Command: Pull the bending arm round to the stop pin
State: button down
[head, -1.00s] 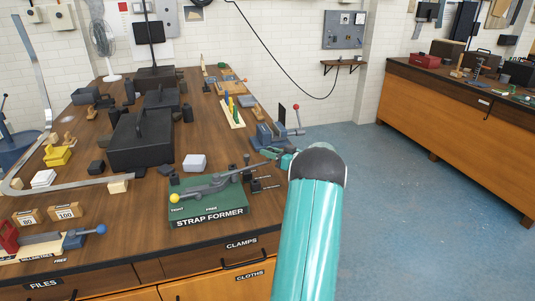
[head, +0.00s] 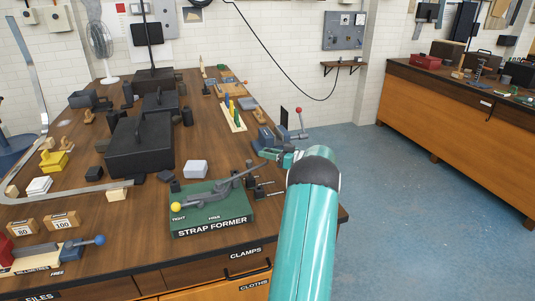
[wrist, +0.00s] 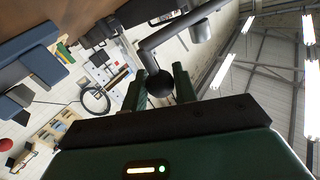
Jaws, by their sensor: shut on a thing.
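The strap former is a green board (head: 215,222) on the near right of the bench, with a yellow ball (head: 175,186) at its left, by the TIGHT label. Its grey bending arm (head: 245,176) slants up and right across the board towards my gripper (head: 269,154). In the wrist view the two green fingers of my gripper (wrist: 161,78) are shut on the dark round knob (wrist: 160,88) at the end of the grey bar (wrist: 180,32). Small dark posts (head: 252,184) stand at the board's right edge; I cannot tell which is the stop pin.
A black toolbox (head: 140,148) and a pale block (head: 196,169) stand behind the former. A blue vise-like device (head: 267,136) with a red-knobbed lever stands close behind my gripper. A blue-knobbed tool (head: 70,249) lies front left. The floor (head: 400,210) to the right is clear.

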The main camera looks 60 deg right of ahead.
jog(key=shift+a, duration=0.1)
jog(key=c, duration=1.1)
grip_release()
jog(key=shift+c, duration=0.2)
jog(key=shift+s, duration=0.1)
jog(key=shift+s, duration=0.35)
jog(key=s+d, duration=0.2)
jog(key=s, duration=1)
jog(key=shift+s+d, duration=0.35)
jog(key=shift+d, duration=0.05)
